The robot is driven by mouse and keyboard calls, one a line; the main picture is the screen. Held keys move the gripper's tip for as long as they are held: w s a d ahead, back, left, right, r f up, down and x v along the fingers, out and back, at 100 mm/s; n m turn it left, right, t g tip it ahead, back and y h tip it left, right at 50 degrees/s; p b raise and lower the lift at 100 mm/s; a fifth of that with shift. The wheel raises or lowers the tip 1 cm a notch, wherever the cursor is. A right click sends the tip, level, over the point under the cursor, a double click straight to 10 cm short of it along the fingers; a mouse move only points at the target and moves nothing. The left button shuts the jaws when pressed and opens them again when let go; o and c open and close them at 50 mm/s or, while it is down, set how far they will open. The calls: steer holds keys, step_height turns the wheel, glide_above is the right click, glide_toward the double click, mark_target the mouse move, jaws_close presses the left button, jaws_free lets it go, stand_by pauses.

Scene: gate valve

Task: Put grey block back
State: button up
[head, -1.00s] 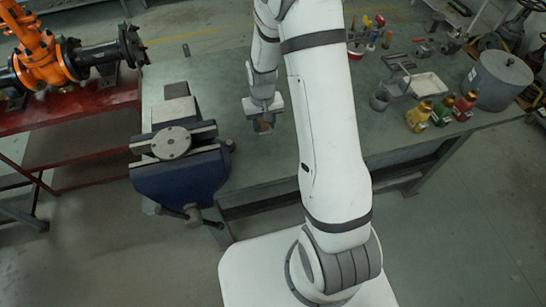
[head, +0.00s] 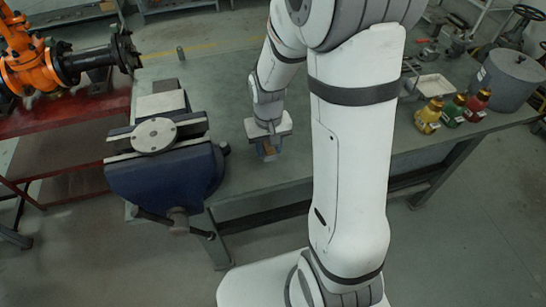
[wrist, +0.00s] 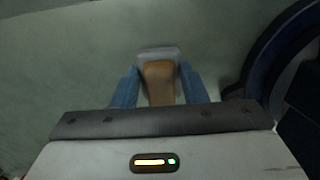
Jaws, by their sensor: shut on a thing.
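My gripper (head: 268,150) is over the workbench, just right of the blue vise (head: 165,172) in the head view. In the wrist view, its two blue fingers (wrist: 160,88) are shut on a grey block (wrist: 158,53) with an orange-brown middle. The block sits between the fingers with its far end past the tips. In the head view only a small orange-brown and grey bit shows under the gripper. I cannot tell whether the block touches the bench. The vise has a round grey disc (head: 154,135) on top.
The green bench top (head: 235,100) is clear around my gripper. Several coloured bottles (head: 453,110) and a grey pot (head: 508,80) stand at the right, with a white tray (head: 434,87) behind the bottles. An orange valve (head: 30,68) is at the left. The vise is the closest obstacle.

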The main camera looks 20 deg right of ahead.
mark_target(269, 164)
steer(key=shift+f, duration=2.2)
steer(key=shift+f+b, duration=0.25)
steer(key=shift+b, duration=0.05)
steer(key=o, duration=1)
steer(key=shift+r, duration=0.1)
